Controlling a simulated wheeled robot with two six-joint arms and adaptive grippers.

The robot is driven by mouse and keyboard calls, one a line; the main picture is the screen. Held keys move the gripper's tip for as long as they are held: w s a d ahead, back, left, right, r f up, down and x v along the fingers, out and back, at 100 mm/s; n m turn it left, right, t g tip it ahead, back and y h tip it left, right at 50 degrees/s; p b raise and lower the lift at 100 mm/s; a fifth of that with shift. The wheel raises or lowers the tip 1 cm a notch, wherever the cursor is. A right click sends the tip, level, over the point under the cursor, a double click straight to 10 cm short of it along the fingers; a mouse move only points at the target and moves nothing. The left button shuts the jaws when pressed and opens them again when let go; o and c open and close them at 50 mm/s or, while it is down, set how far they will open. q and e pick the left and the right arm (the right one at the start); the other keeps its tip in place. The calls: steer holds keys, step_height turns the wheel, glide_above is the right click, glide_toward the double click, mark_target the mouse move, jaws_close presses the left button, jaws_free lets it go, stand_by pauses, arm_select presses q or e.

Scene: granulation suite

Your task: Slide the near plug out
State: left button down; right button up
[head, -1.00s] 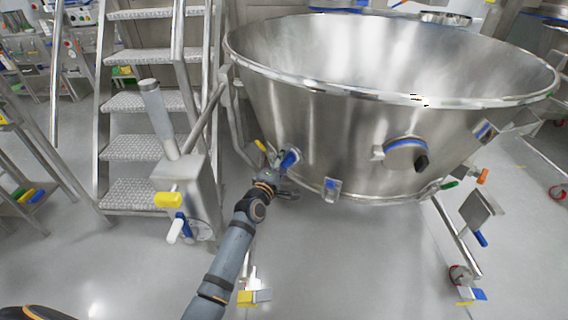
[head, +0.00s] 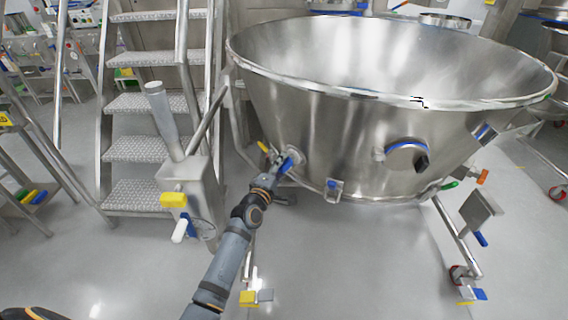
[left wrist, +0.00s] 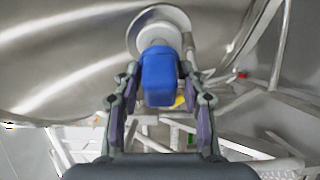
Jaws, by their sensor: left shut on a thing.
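The near plug (left wrist: 160,77) has a blue block-like grip and sits at the lower left of the big steel bowl (head: 340,130). In the head view the blue grip (head: 286,165) shows just off a round metal port (head: 297,158) in the bowl wall. My left gripper (left wrist: 160,82) is shut on the blue grip, with one finger on each side of it. In the left wrist view a short pale metal stem (left wrist: 158,37) shows between grip and port flange. The stem's inner end is hidden. My right gripper is not in view.
A round blue-rimmed port (head: 405,155) and a bracket (head: 334,190) stick out of the bowl. Open floor lies in front.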

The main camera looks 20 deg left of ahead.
arm_select(q)
steer(key=shift+s+a, duration=0.25)
steer(key=shift+s, duration=0.35)
steer(key=c, duration=1)
jaws_free()
steer(key=shift+w, duration=0.1)
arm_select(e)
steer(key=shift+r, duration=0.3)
arm_select(q)
steer(key=s+a, duration=0.1)
steer(key=s, duration=1.1)
steer(key=shift+a, duration=0.15)
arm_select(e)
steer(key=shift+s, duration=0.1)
arm_select(q)
steer(key=shift+f, duration=0.1)
